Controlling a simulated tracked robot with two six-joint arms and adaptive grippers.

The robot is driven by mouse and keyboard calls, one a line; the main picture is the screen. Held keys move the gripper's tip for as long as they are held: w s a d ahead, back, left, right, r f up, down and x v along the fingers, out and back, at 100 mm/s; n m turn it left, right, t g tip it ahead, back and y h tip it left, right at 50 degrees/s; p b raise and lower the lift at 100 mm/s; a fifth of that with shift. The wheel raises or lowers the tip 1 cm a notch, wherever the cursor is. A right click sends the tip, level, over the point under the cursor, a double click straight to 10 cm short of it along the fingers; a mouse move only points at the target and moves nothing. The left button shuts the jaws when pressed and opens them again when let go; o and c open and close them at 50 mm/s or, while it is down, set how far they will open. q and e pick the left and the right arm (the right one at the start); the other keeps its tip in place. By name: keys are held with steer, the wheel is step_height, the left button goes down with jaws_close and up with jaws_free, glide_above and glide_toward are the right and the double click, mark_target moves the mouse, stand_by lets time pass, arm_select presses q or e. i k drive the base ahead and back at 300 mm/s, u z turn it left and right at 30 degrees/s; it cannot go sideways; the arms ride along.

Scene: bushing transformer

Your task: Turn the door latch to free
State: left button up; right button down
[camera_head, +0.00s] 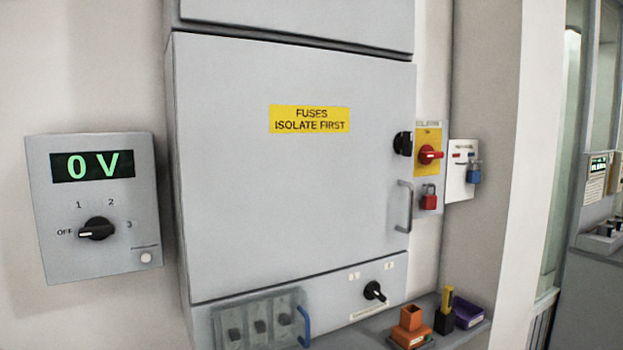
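The grey cabinet door (290,210) is closed and bears a yellow label (310,119) reading "FUSES ISOLATE FIRST". A black latch knob (403,143) sits at the door's right edge, above the grey door handle (404,206). The latch is seen nearly edge-on, and I cannot tell which way it is turned. Neither of my grippers shows in this view.
Left is a "0 V" panel (98,205), its switch pointing to OFF. Right of the door are a red rotary switch (429,154), red padlock (429,198) and blue padlock (474,174). Below, a black knob (374,291) and a shelf (463,333) with orange, black and purple holders.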

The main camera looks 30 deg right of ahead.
mark_target(404, 143)
steer(key=u, duration=1.7)
steer(key=i, duration=0.1)
steer(key=z, duration=3.1)
